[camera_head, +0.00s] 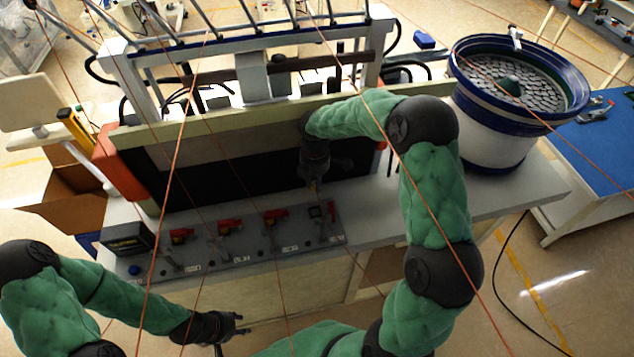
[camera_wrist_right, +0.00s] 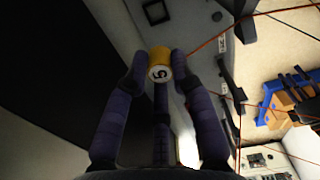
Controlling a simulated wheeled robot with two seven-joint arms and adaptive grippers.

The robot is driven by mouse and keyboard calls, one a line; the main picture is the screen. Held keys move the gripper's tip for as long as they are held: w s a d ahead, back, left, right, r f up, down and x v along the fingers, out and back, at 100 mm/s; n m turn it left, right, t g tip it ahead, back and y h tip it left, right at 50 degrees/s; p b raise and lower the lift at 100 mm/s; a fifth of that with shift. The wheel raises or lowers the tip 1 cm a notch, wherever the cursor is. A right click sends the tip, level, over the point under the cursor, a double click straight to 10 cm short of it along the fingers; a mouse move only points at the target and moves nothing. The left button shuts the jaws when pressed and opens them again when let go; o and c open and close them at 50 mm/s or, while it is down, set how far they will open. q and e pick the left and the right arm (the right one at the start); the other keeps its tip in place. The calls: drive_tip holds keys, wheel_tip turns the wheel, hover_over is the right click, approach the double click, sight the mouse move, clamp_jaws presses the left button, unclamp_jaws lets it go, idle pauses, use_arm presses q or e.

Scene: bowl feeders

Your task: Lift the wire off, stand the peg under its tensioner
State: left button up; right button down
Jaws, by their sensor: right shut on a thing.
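My right gripper (camera_wrist_right: 160,62) is shut on a yellow peg (camera_wrist_right: 157,56) with a white end marked 5. In the head view this gripper (camera_head: 315,185) points down above the right end of a grey panel (camera_head: 255,247); the peg is barely visible there. Red-handled devices, perhaps the tensioners (camera_head: 275,215), stand in a row on the panel. Thin orange wires (camera_head: 171,180) cross the head view; one wire (camera_wrist_right: 235,32) passes right of the peg in the wrist view. I cannot tell which wire belongs to the peg. My left gripper (camera_head: 228,325) is empty at lower left, fingers apart.
A dark box (camera_head: 128,237) stands at the panel's left end. A machine frame with a pale beam (camera_head: 420,93) rises behind the panel. A bowl feeder (camera_head: 490,130) full of discs stands at right. The grey bench top (camera_head: 500,195) is bare in front of it.

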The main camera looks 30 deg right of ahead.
drive_tip(key=s+a+r, duration=0.1)
drive_tip(key=s+a, duration=0.1)
drive_tip(key=s, duration=0.6)
drive_tip(key=s+a+r, duration=0.1)
drive_tip(key=s+a, duration=0.1)
drive_tip(key=s, duration=0.7)
drive_tip(key=shift+s, duration=0.2)
drive_tip(key=shift+r, duration=0.1)
idle(0.7)
